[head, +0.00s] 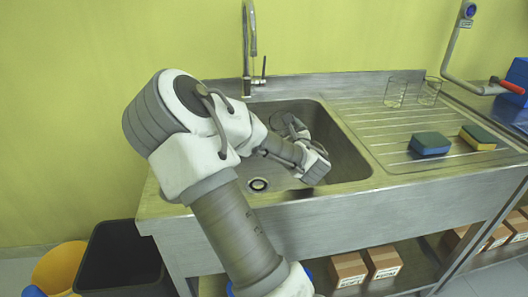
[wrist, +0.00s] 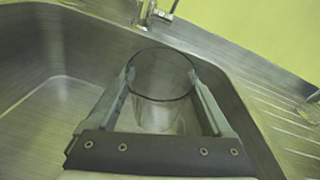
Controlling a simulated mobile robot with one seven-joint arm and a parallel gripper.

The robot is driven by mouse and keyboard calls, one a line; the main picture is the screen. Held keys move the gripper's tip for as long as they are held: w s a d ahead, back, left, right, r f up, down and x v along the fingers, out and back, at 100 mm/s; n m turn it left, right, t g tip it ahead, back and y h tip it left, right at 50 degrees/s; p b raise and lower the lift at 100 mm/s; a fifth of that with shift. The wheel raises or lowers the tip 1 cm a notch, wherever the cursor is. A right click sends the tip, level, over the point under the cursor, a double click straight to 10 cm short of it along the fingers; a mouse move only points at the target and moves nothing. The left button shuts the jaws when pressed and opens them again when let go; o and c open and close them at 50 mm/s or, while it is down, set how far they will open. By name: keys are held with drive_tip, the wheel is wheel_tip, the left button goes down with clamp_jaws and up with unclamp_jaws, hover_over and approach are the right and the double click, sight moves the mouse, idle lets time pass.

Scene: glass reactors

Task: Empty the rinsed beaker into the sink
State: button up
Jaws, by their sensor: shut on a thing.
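In the wrist view a clear glass beaker (wrist: 163,88) is between the two fingers of my gripper (wrist: 163,90), which is shut on it. The beaker's round rim faces the camera; I cannot see any liquid in it for sure. The sink basin (head: 345,150) is steel, and my gripper reaches down into its right part in the head view. My wrist hides the beaker there. The sink basin also fills the left of the wrist view (wrist: 50,110). The drain (head: 258,184) shows at the basin's front left.
A tall tap (head: 247,50) stands behind the basin. On the ribbed drainboard (head: 385,140) to the right are two glass beakers (head: 395,94) (head: 429,91) and two sponges (head: 429,143) (head: 478,137). A black bin (head: 122,258) and a yellow bucket (head: 58,268) stand on the floor at left.

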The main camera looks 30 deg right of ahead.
sight(283, 127)
drive_tip(key=shift+w+d+p, duration=0.15)
drive_tip(key=shift+d+p, duration=0.1)
drive_tip(key=shift+p, duration=0.35)
drive_tip(key=shift+w+d+f+m+g+y+p, duration=0.25)
drive_tip(key=shift+d+m+g+y+p, duration=0.1)
drive_tip(key=shift+m+g+p, duration=0.45)
drive_tip(key=shift+w+d+f+g+p, duration=0.3)
drive_tip(key=shift+d+f+p, duration=0.1)
drive_tip(key=shift+p, duration=0.75)
drive_tip(key=shift+w+d+f+m+g+y+p, duration=0.1)
drive_tip(key=shift+f+m+g+y+p, duration=0.25)
drive_tip(key=shift+y+p, duration=0.1)
